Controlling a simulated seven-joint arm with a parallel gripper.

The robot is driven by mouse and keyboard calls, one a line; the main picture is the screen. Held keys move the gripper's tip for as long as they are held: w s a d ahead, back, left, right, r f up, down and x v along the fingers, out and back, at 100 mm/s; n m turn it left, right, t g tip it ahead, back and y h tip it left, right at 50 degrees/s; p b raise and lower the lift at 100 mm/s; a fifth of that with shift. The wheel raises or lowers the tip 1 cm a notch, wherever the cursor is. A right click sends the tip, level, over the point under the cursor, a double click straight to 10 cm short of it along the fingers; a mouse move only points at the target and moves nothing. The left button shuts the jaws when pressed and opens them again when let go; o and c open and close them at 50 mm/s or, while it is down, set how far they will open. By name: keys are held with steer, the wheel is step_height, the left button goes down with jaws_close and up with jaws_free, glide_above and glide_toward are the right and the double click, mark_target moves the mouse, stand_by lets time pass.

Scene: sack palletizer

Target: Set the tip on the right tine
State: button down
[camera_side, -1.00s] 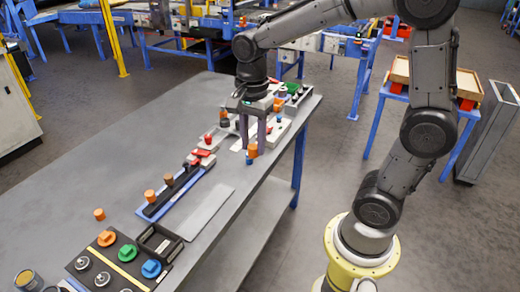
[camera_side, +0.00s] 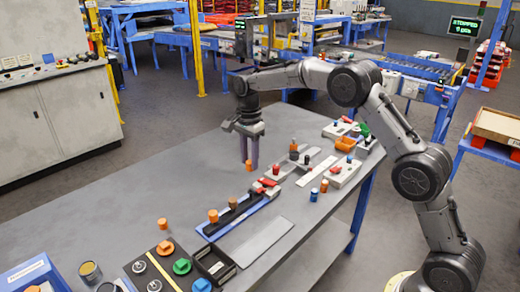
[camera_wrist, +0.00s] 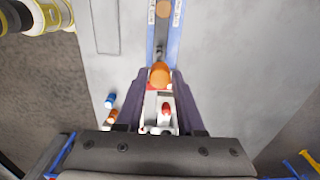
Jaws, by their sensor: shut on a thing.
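My gripper (camera_side: 249,163) is shut on an orange tip (camera_side: 249,168), held between its two purple fingertips above the table near its far edge. In the wrist view, the orange tip (camera_wrist: 160,74) sits between the fingers. A blue fixture (camera_side: 208,236) with a black bar lies to the lower left of my gripper in the side view. An orange cylinder (camera_side: 213,216) and a brown cylinder (camera_side: 232,202) stand along the bar; the brown one also shows in the wrist view (camera_wrist: 164,8). I cannot make out which part is the right tine.
A pale block with red levers (camera_side: 270,190) adjoins the fixture. Blue (camera_side: 314,194) and orange (camera_side: 324,185) cylinders stand to its right. A black plate with colored knobs (camera_side: 150,268) is at the front left. The table's far left is clear.

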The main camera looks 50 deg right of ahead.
glide_above(251, 189)
steer(key=shift+a+f, duration=0.1)
steer(key=shift+f, duration=2.75)
steer(key=shift+f, duration=1.25)
stand_by(0.5)
steer(key=shift+c, duration=2.2)
jaws_free()
steer(key=shift+r, duration=0.15)
steer(key=shift+r, duration=3.9)
